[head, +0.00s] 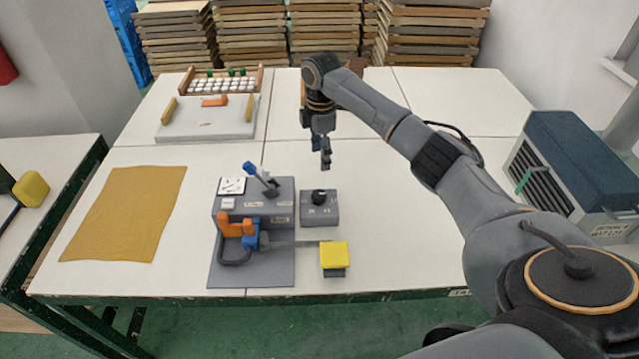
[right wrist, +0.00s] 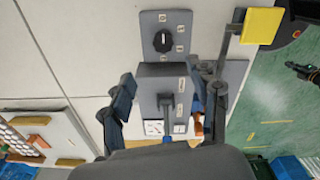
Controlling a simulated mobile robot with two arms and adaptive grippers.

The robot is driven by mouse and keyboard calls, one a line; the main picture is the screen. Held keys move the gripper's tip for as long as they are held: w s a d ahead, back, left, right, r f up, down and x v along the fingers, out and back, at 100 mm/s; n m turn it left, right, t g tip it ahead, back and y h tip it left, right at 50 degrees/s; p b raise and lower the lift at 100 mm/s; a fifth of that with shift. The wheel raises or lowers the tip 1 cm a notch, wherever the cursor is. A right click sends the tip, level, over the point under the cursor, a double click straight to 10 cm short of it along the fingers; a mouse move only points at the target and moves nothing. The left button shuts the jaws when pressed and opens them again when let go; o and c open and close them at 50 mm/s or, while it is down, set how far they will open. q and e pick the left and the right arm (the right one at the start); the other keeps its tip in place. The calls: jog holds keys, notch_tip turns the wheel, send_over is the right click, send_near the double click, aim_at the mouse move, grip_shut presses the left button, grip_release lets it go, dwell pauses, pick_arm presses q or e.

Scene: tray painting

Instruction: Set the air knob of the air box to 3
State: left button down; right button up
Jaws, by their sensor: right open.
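The air box is a small grey box (head: 319,216) on the white table, right of a larger grey rig. Its black knob (head: 319,196) stands on top with small pale labels around it; I cannot read the numbers. In the right wrist view the box (right wrist: 179,20) and its knob (right wrist: 162,40) show near the top, beyond the fingers. My right gripper (head: 325,163) is open and empty, pointing down above and behind the box, apart from the knob. It also shows in the right wrist view (right wrist: 168,90). My left gripper is not seen in the head view.
The grey rig (head: 265,275) beside the box has a blue-tipped lever (head: 262,178), an orange clamp (head: 238,227) and a yellow block (head: 333,255). A mustard cloth (head: 122,215) lies left. A blue-grey cabinet (head: 575,170) stands right. The table right of the box is clear.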

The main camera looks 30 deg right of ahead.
jog(key=p, duration=0.1)
send_over(320, 194)
notch_tip(320, 194, down, 6)
jog(key=shift+s+r, duration=0.1)
notch_tip(320, 194, down, 6)
jog(key=shift+f, duration=0.4)
jog(key=shift+d+f, duration=0.1)
jog(key=shift+f, duration=0.25)
jog(key=shift+c, duration=0.5)
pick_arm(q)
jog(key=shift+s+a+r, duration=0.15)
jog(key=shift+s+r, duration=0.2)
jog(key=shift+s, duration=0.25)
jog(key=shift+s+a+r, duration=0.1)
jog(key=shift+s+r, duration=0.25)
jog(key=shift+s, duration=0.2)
pick_arm(e)
jog(key=c, duration=1.1)
